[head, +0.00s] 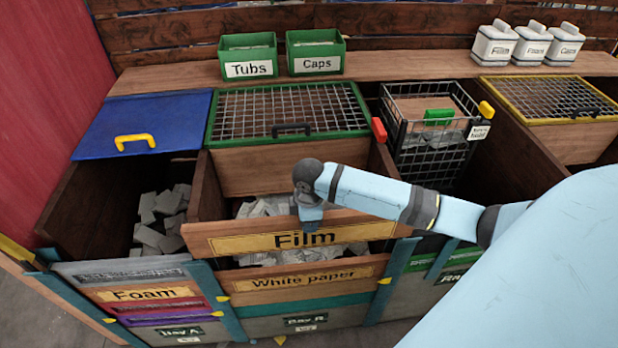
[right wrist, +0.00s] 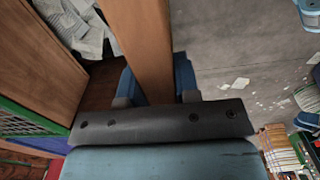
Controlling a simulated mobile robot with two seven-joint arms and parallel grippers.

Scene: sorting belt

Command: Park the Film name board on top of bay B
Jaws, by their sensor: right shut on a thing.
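The Film name board (head: 225,246) is a wooden plank with a yellow plate. My right gripper (head: 309,207) is shut on its top edge near the middle. In the right wrist view the plank (right wrist: 145,40) runs between the two fingers (right wrist: 157,85). The board hangs across the front of bay B (head: 305,322), above the White paper board (head: 305,283) in that bay's front. Grey pieces show between the two boards, so they look apart. The board's left end reaches over the post between bays A and B. My left gripper is not in view.
Bay A, with the Foam board (head: 150,293), is at the left and holds grey blocks (head: 160,218). A mesh lid (head: 285,108) lies behind bay B. A black wire basket (head: 432,150) stands to the right. Green Tubs (head: 248,55) and Caps (head: 315,52) boxes stand on the back shelf.

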